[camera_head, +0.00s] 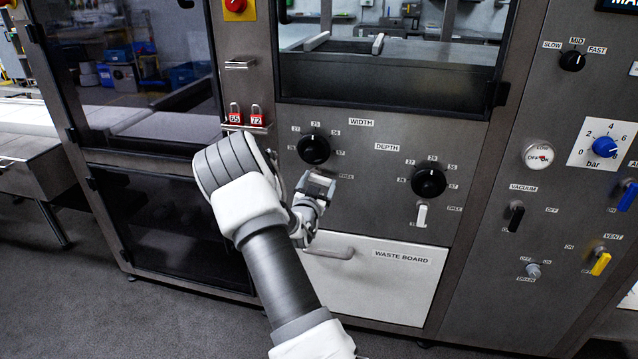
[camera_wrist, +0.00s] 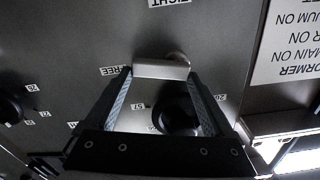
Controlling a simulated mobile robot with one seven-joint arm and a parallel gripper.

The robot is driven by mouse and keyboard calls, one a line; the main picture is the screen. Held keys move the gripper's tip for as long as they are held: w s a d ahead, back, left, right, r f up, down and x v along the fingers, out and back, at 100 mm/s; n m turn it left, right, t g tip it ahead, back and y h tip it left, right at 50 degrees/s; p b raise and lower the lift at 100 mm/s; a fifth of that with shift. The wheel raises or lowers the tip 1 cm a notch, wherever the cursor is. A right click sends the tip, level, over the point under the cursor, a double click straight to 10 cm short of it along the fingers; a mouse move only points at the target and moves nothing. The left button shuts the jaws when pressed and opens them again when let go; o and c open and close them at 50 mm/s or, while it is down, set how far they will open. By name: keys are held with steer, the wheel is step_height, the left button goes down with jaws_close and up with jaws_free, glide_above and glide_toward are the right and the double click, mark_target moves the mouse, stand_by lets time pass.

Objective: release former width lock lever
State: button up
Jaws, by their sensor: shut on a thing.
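The former width lock lever is a small pale bar (camera_wrist: 158,69) between my gripper's fingertips in the wrist view. It lies level in that view, its free end toward the FREE label (camera_wrist: 114,71). The TIGHT label (camera_wrist: 170,3) is at the top edge. My gripper (camera_wrist: 161,74) is shut on the lever, one finger at each end. In the head view my gripper (camera_head: 316,184) is at the panel just below the black WIDTH dial (camera_head: 313,149) and hides the lever. The dial also shows between the fingers in the wrist view (camera_wrist: 178,112).
The DEPTH dial (camera_head: 429,182) is to the right, with its white lock lever (camera_head: 422,215) pointing down. The WASTE BOARD drawer (camera_head: 385,285) is below my gripper. Two red padlocks (camera_head: 246,117) hang at upper left. Several knobs and valves are on the right panel.

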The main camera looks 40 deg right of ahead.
steer(key=shift+r+n+b, duration=0.25)
steer(key=shift+n+b, duration=0.1)
steer(key=shift+n, duration=1.05)
steer(key=o, duration=1.1)
steer(key=shift+a, duration=0.1)
steer(key=p+v, duration=0.2)
steer(key=v, duration=1.5)
steer(key=shift+s+a, duration=0.1)
steer(key=shift+s, duration=0.05)
